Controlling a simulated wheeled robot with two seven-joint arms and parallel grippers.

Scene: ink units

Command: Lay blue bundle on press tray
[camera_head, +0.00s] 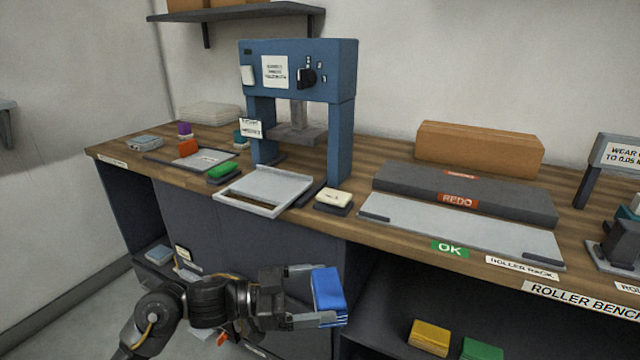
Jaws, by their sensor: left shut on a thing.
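The blue bundle (328,294) is held between the fingers of my left gripper (312,297), in front of the bench and below the level of its top. The gripper is shut on it. The press tray (264,188) is a light grey, shallow tray at the bench's front edge, in front of the blue press (300,70). The tray looks empty. The bundle is apart from the tray, nearer to me and to its right. My right gripper is not in view.
A green block (222,170) lies left of the tray and a cream block (333,196) right of it. A grey rack with REDO and OK labels (457,201) fills the right side of the bench. Yellow (429,338) and green (482,350) bundles lie on the shelf below.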

